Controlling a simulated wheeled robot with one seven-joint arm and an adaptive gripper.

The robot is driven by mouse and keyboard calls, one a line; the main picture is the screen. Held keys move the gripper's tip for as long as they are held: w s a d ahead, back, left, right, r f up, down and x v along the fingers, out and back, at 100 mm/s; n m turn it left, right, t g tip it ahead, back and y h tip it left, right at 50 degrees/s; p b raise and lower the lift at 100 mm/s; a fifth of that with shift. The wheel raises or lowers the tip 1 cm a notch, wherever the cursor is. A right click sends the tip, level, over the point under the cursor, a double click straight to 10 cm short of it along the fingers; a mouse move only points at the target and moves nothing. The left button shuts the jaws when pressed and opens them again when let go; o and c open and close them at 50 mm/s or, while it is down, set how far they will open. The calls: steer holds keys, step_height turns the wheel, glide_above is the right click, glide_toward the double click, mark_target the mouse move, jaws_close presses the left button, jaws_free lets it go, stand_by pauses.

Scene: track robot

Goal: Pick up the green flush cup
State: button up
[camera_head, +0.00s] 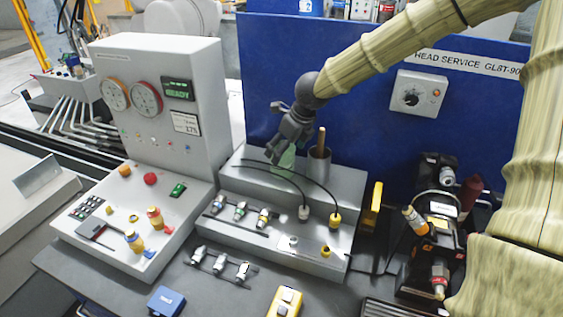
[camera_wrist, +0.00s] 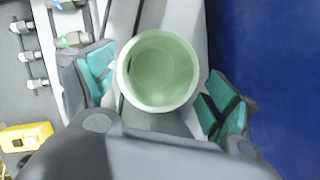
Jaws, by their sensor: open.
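The green flush cup (camera_wrist: 158,72) is pale green and round, with its open mouth facing the camera in the wrist view. In the head view the cup (camera_head: 286,158) stands on the grey stepped bench unit, partly hidden by my gripper (camera_head: 281,142). In the wrist view my gripper (camera_wrist: 162,95) is open, with one teal-padded finger on each side of the cup. Small gaps show between the pads and the cup, so I see no clear contact.
A blue panel (camera_head: 350,130) rises close behind. Several metal fittings (camera_head: 240,211) sit on the lower step.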

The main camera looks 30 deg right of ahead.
steer(key=shift+s, duration=0.1)
steer(key=shift+a+f, duration=0.1)
steer(key=shift+f, duration=0.05)
steer(key=x, duration=0.1)
steer(key=p+x, duration=0.1)
steer(key=x, duration=0.1)
steer(key=shift+w+a+f, duration=0.1)
steer(key=shift+w+a, duration=0.05)
steer(key=shift+w, duration=0.3)
steer(key=shift+w+f+p, duration=0.25)
steer(key=shift+f+p, duration=0.1)
steer(key=shift+f, duration=0.3)
steer(key=shift+a, duration=0.1)
steer(key=shift+c, duration=0.3)
steer(key=shift+s, duration=0.1)
steer(key=c, duration=0.8)
